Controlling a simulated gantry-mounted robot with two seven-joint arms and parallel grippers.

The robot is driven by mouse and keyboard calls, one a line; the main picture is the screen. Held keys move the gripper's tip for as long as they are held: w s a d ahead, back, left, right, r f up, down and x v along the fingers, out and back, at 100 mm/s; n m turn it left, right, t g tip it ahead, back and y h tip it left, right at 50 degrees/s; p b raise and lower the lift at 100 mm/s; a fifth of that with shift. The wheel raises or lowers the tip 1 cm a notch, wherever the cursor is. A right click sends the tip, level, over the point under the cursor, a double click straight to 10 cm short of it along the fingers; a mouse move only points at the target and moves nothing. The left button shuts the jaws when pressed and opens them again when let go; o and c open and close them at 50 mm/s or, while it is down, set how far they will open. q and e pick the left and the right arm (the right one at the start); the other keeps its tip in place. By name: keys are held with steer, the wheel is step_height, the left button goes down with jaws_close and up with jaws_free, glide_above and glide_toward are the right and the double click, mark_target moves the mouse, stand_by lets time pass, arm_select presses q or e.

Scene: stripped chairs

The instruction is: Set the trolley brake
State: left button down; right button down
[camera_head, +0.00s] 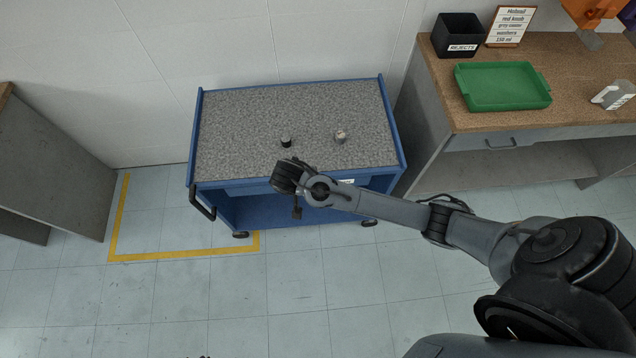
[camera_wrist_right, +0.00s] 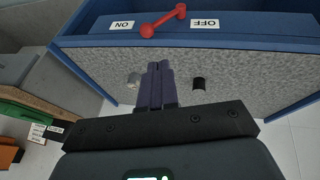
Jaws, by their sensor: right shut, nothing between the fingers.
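The blue trolley (camera_head: 398,150) with a grey speckled top stands against the wall. In the right wrist view its front edge (camera_wrist_right: 255,37) runs across the top. A red lever (camera_wrist_right: 166,20) sits there between an ON label (camera_wrist_right: 122,25) and an OFF label (camera_wrist_right: 205,23). The lever slants, its larger ball end towards ON; I cannot tell which end is the pivot. My right gripper (camera_wrist_right: 160,66) is shut and empty, its fingertips apart from the lever in this view. In the head view my right arm covers part of the trolley front, and the lever does not show. My left gripper is out of view.
A black knob (camera_head: 286,142) and a pale knob (camera_head: 340,137) stand on the trolley top. A workbench (camera_head: 430,75) with a green tray (camera_head: 500,88) and a black REJECTS bin (camera_head: 458,35) is at the right. Yellow tape (camera_head: 150,257) marks the clear floor at the left.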

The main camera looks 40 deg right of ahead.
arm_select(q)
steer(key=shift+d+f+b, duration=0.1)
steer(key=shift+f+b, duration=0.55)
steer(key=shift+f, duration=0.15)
arm_select(e)
steer(key=s+d+x, duration=0.1)
steer(key=x, duration=1.2)
steer(key=shift+d, duration=0.15)
steer(key=shift+s, duration=0.1)
